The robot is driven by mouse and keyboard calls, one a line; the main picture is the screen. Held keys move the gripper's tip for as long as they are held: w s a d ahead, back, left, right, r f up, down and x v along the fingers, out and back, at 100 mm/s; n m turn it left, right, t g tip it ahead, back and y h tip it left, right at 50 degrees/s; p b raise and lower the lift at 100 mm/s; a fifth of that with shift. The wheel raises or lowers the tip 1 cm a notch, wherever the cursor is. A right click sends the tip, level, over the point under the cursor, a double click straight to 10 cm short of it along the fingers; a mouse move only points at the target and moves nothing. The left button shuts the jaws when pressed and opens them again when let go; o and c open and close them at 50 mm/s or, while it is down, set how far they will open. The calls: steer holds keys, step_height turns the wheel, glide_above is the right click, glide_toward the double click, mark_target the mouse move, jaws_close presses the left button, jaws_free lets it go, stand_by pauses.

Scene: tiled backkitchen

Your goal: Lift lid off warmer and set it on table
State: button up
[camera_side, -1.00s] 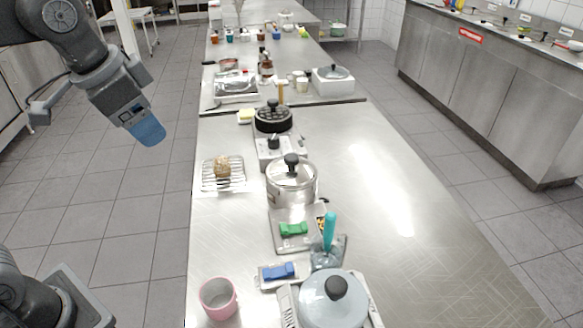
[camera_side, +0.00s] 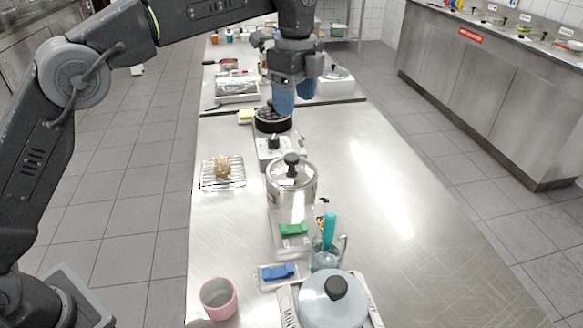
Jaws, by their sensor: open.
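Several lidded vessels stand on the steel table (camera_side: 400,235), and I cannot tell for sure which one is the warmer. A steel pot (camera_side: 291,198) in the middle has a lid (camera_side: 306,171) with a black knob, seated on it. A grey domed lid (camera_side: 318,304) with a dark knob covers the appliance at the front. Farther back is a white box-like unit (camera_side: 335,89) with a grey lid (camera_side: 338,72). My gripper (camera_side: 294,94) has blue fingertips apart and empty, in the air over the table's far part. It partly hides a black round appliance (camera_side: 272,122).
A wire rack (camera_side: 233,184) with a brown lump is at left, and a pink cup (camera_side: 219,299) at front left. The table's right side is clear.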

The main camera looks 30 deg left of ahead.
glide_above(292, 156)
steer(key=f, duration=0.7)
steer(key=shift+w+d+f, duration=0.1)
steer(key=shift+d+f, duration=0.15)
steer(key=shift+f, duration=0.1)
steer(key=shift+a+f, duration=0.15)
steer(key=shift+f, duration=1.25)
steer(key=shift+a+f, duration=0.15)
steer(key=shift+f, duration=1.2)
steer(key=c, duration=1.1)
